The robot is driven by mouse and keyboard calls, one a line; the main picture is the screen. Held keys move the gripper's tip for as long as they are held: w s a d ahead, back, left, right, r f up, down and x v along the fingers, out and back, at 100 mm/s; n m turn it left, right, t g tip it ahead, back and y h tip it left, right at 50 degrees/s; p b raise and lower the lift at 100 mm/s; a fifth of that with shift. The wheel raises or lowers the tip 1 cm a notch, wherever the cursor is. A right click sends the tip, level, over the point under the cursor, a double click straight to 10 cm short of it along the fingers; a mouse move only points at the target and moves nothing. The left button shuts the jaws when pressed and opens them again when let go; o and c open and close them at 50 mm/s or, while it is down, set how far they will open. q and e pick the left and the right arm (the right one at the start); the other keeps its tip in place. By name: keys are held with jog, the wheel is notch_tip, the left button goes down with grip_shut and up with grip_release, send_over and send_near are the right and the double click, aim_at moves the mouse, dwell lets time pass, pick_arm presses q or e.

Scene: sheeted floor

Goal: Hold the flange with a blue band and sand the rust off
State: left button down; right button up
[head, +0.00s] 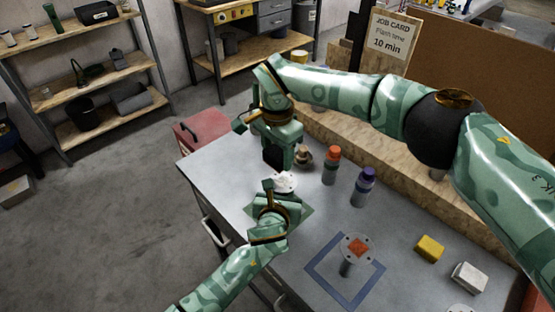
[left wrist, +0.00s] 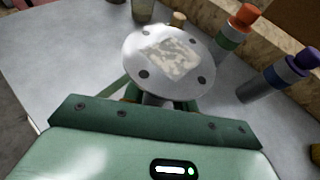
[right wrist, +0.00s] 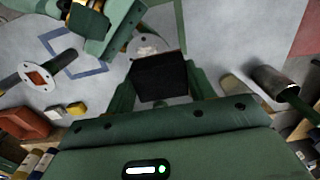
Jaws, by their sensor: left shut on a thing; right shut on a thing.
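My left gripper (head: 272,203) is shut on a grey flange whose round plate (head: 284,182) faces up. In the left wrist view this plate (left wrist: 168,58) has bolt holes and a patchy whitish square; no rust-brown shows on it. Its stem is mostly hidden by the gripper, and I cannot see a band. My right gripper (head: 280,145) is shut on a black block (right wrist: 160,78), just behind and above the plate; contact cannot be told. A second flange (head: 357,247), with a rust-orange patch on top, stands inside a blue square outline (head: 317,274) on the table.
An orange-capped bottle (head: 331,166) and a purple-capped bottle (head: 362,188) stand right of the grippers. A yellow block (head: 430,248) and a white block (head: 469,277) lie at the right. A wooden ledge (head: 400,167) borders the back.

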jog(key=shift+r, duration=1.35)
pick_arm(q)
jog(key=c, duration=1)
grip_release()
jog(key=v, duration=1.2)
